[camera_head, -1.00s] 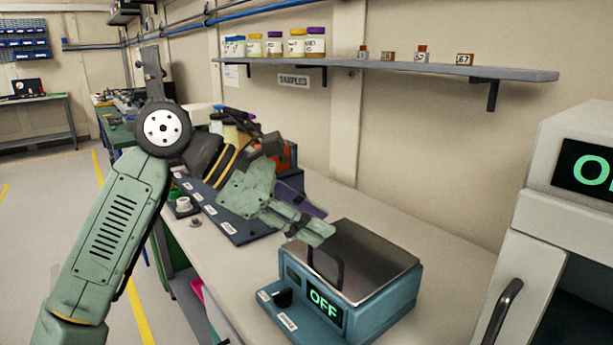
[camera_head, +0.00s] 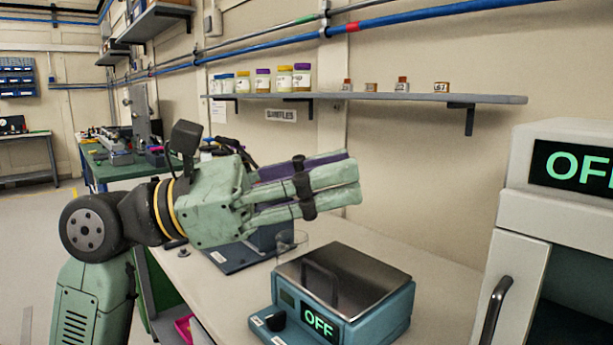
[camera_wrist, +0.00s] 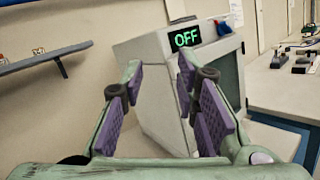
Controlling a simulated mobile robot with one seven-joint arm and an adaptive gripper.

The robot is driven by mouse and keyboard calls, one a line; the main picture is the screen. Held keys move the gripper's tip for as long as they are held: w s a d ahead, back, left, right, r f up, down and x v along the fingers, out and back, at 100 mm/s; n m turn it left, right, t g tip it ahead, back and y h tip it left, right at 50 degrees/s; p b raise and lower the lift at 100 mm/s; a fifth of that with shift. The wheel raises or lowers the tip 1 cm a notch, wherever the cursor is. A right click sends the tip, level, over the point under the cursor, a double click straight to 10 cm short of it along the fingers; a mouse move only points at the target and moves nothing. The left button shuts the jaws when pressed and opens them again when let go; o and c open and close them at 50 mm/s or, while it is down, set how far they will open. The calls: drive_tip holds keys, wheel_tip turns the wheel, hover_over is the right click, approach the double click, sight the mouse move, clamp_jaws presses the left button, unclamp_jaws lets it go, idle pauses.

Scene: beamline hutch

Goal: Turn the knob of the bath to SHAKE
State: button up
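My gripper (camera_head: 355,180) is raised above and behind the bath, pointing right, clear of the knob. In the wrist view my gripper (camera_wrist: 158,85) shows its purple-padded fingers apart with nothing between them. The bath is not seen in the wrist view.
A white cabinet (camera_head: 540,235) with an OFF display and dark handle stands at right; it also shows ahead of my fingers in the wrist view (camera_wrist: 150,65). A wall shelf (camera_head: 400,98) with jars runs behind my gripper. A clear beaker (camera_head: 291,243) stands behind the bath.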

drive_tip(key=s, duration=0.1)
drive_tip(key=s+a+r+h, duration=0.1)
drive_tip(key=shift+s+a+r+g+h, duration=0.1)
drive_tip(key=shift+s+r+g+h, duration=0.2)
idle(0.3)
